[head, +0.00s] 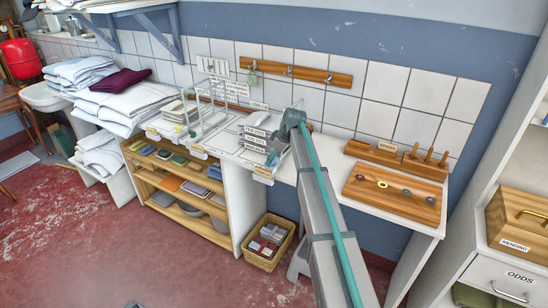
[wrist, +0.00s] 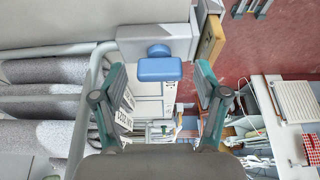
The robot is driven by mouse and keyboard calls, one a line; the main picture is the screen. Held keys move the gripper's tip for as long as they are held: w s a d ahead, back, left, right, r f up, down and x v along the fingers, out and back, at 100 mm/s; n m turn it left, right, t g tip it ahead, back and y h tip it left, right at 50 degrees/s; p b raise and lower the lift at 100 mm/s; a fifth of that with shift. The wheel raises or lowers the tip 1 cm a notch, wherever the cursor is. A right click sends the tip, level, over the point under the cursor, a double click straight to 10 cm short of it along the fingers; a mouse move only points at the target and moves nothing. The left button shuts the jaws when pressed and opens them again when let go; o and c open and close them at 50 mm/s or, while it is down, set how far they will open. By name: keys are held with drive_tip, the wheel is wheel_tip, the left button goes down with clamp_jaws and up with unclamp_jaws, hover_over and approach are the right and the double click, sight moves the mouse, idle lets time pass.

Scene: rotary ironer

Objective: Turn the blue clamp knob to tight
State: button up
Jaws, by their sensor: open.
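The blue clamp knob (wrist: 160,69) shows in the wrist view, with a wide bar-shaped grip lying across the picture and a rounder blue part behind it. It sits at a pale grey block (wrist: 185,42) at the top centre. My gripper (wrist: 160,74) is open, its two green-tipped fingers to the left and right of the knob with gaps on both sides. I cannot tell how deep the knob lies between the fingertips. In the head view the knob cannot be made out, and my arm crosses the worktop.
In the wrist view, a pale metal tube frame (wrist: 92,85) runs close to the left finger, and a wooden-faced box (wrist: 210,40) is beyond the right one. In the head view, a wooden board (head: 410,205) lies on the worktop right of my arm, and a basket (head: 262,260) stands below.

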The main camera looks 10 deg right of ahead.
drive_tip(key=c, duration=1.2)
drive_tip(key=shift+o, duration=0.2)
drive_tip(key=shift+m, duration=0.3)
drive_tip(key=m+t+h+b, duration=0.1)
drive_tip(key=m, duration=0.2)
drive_tip(key=shift+s+a+b, duration=0.1)
drive_tip(key=shift+b, duration=0.3)
drive_tip(key=m+h, duration=0.1)
drive_tip(key=m, duration=0.1)
drive_tip(key=m+b, duration=0.1)
drive_tip(key=m, duration=0.1)
drive_tip(key=shift+a+m+t+h, duration=0.1)
drive_tip(key=shift+m+t+h, duration=0.3)
drive_tip(key=m+h+b, duration=0.1)
drive_tip(key=m+h, duration=0.1)
drive_tip(key=m, duration=0.3)
drive_tip(key=shift+a, duration=0.1)
drive_tip(key=shift+m+g+h+b, duration=0.2)
drive_tip(key=shift+m+g+h, duration=0.15)
drive_tip(key=shift+m, duration=0.8)
drive_tip(key=shift+m+g+h+b, duration=0.15)
drive_tip(key=shift+m+g+h, duration=0.15)
drive_tip(key=shift+m, duration=0.85)
